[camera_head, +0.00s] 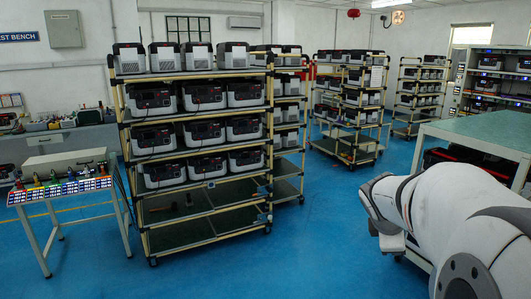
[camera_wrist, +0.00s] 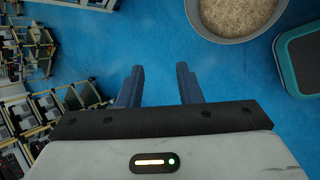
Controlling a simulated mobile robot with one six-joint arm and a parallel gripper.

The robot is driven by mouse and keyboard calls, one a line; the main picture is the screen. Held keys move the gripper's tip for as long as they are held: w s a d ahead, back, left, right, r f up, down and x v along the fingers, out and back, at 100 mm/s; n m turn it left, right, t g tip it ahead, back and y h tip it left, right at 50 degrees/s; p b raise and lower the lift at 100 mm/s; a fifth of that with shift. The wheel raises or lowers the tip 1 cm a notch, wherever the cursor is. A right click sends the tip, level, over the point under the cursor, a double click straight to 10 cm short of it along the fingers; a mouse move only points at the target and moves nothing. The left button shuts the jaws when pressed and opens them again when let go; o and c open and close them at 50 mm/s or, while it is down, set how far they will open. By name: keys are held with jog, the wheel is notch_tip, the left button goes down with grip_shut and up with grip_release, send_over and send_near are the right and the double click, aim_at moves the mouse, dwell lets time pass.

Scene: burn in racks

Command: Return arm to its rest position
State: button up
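My gripper (camera_wrist: 160,72) shows in the wrist view with its two dark fingers apart. Nothing is between them, only blue floor beyond. In the head view my white arm reaches in from the lower right, beside the green-topped table (camera_head: 478,132); the gripper's fingers cannot be made out there.
A rack (camera_head: 205,213) of power units stands at centre left, with more racks (camera_head: 347,118) behind. A tool table (camera_head: 65,188) stands at left. The wrist view shows a round bin (camera_wrist: 234,38) with pale contents and a teal-edged object (camera_wrist: 284,70). Blue floor (camera_head: 310,225) is clear between.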

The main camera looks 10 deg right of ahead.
jog(key=s+a+f+m+y+b, duration=0.1)
jog(key=s+a+f+m+y, duration=0.2)
jog(key=s+a+m, duration=0.3)
jog(key=s+a+f+m+y, duration=0.3)
jog(key=s+a+m, duration=0.4)
jog(key=a, duration=0.9)
jog(key=shift+s+f+g+b, duration=0.15)
jog(key=shift+s+g+b, duration=0.25)
jog(key=shift+s, duration=0.75)
